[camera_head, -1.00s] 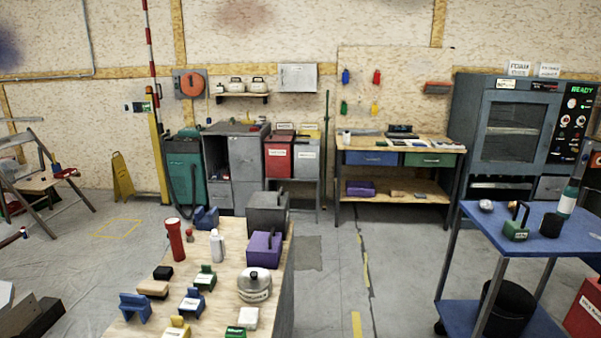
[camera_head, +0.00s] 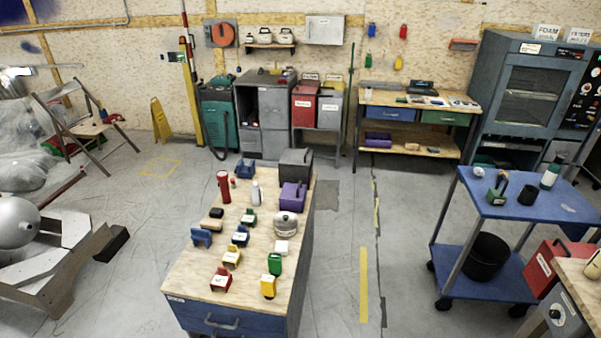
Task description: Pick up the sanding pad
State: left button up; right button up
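Neither of my grippers is in view. A wooden-topped workbench (camera_head: 185,278) with a blue drawer stands in the middle, bearing several small items. A small tan block (camera_head: 210,224) lies toward the left edge of its top, just in front of a black block (camera_head: 216,212). Either may be the sanding pad; they are too small to tell for certain. Nothing of mine touches them.
Around the blocks stand a red flashlight (camera_head: 224,187), a blue holder (camera_head: 202,237), a white bottle (camera_head: 256,192) and a metal pot (camera_head: 286,225). A blue cart (camera_head: 540,207) stands at right. Grey floor (camera_head: 340,270) between bench and cart is open.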

aim_at(215, 212)
jog(key=u, duration=1.85)
jog(key=i+j+u, duration=0.3)
jog(key=i, duration=0.7)
jog(key=i+u, duration=0.25)
jog(key=i, duration=0.8)
jog(key=i+l+z, duration=0.2)
jog(key=i+z, duration=0.2)
jog(key=i+l+z, duration=0.1)
jog(key=i+z, duration=0.75)
jog(key=i+j+z, duration=0.25)
jog(key=z, duration=0.15)
jog(key=i+j+z, duration=0.45)
jog(key=i+l, duration=0.05)
jog(key=l, duration=0.05)
